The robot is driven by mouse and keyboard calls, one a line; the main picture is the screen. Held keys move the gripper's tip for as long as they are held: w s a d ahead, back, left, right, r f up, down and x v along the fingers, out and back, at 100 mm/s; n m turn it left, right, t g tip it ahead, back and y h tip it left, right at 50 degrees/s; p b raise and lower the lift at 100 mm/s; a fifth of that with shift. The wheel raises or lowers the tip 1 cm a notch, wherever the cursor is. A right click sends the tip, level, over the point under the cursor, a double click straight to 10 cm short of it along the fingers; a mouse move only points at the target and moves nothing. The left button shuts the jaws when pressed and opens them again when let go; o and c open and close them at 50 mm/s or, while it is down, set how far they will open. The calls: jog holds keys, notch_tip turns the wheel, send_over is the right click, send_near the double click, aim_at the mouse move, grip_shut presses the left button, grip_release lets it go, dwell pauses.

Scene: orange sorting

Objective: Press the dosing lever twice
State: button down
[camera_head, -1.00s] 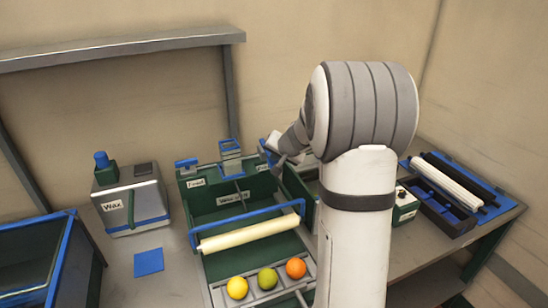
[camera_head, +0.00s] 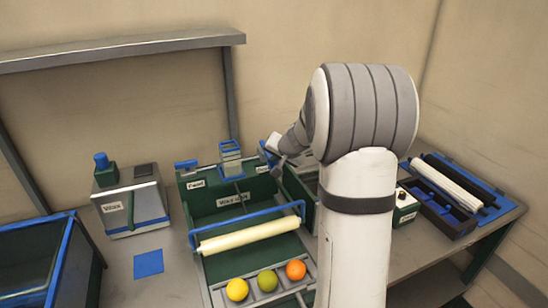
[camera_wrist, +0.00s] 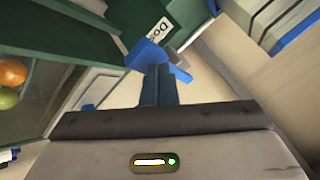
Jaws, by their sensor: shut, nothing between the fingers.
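The dosing lever has a blue end (camera_wrist: 143,56), which sits at my fingertips in the wrist view, beside a white label beginning "Do". In the head view a small part of the blue lever (camera_head: 264,147) shows at the back right of the green machine, left of my wrist. My gripper (camera_wrist: 158,72) is shut and empty, with its fingers together over the lever and hiding part of it. I cannot tell whether they touch it. In the head view my arm hides most of the gripper.
The green machine (camera_head: 212,207) carries a Feed label, a clear column (camera_head: 231,158) and a cream roller (camera_head: 248,237). Three fruits lie in front, including an orange (camera_head: 296,269). A Wax box (camera_head: 131,207) stands left. A tray of rollers (camera_head: 450,190) stands right.

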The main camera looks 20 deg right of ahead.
jog(key=shift+r+p, duration=0.95)
jog(key=shift+r, duration=0.7)
notch_tip(320, 180, up, 5)
jog(key=p, duration=0.3)
jog(key=shift+p, duration=0.3)
dwell(1.5)
notch_tip(320, 180, up, 4)
jog(key=shift+f+p, duration=0.1)
jog(key=shift+p, duration=0.2)
jog(key=shift+f, duration=0.1)
